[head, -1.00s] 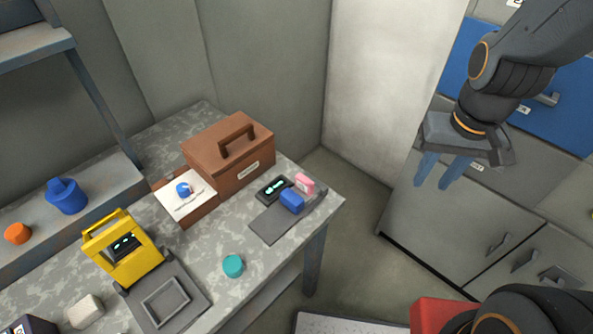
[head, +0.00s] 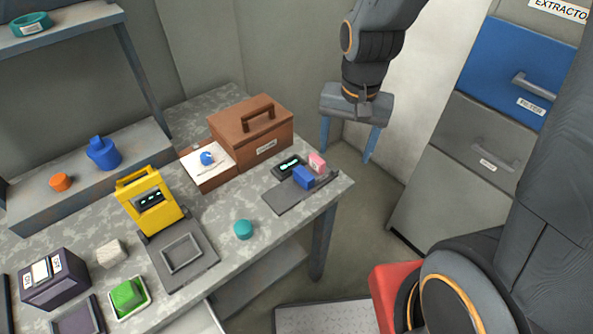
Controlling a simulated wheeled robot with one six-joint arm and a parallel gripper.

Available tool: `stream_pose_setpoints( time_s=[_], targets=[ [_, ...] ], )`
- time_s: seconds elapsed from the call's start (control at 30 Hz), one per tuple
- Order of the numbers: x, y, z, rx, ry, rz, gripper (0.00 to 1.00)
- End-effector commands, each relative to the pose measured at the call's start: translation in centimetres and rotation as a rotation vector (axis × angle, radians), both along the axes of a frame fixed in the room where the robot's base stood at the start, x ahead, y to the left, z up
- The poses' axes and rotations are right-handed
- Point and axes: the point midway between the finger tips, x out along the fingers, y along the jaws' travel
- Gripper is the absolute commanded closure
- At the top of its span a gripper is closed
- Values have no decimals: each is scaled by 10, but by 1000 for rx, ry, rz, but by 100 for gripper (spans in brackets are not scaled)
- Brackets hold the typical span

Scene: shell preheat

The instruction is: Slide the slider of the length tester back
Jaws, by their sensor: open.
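What looks like the length tester is a flat dark grey plate (head: 285,200) at the right end of the table, with a small black display (head: 289,167) lit in cyan at its back. A blue block (head: 303,178), likely the slider, sits on the plate, with a pink block (head: 317,163) close behind it. I cannot tell whether the two blocks touch. My gripper (head: 346,152) is open and empty, its two blue fingers pointing down. In the picture it appears above and to the right of the tester, apart from it.
A brown case (head: 250,135) with a handle stands behind the tester. A teal round piece (head: 243,229) lies in front and to the left. A yellow device (head: 153,203) stands further left. The table's right edge is close to the tester. Grey and blue drawers (head: 510,85) stand at right.

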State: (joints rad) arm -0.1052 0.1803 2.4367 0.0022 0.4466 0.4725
Motion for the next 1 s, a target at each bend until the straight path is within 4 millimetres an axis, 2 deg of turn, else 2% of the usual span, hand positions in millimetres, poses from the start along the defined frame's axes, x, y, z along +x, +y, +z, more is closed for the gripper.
stream_pose_setpoints(
  time_s=[0.03,0.2,0.4,0.67,1.0],
  targets=[
    [8,14,-5,6,17,-76,34],
    [28,53,-23,15,53,-351,34],
    [38,81,-38,14,75,-555,34],
    [40,87,-54,12,81,-609,34],
    [39,87,-98,12,81,-608,34]
  ],
)
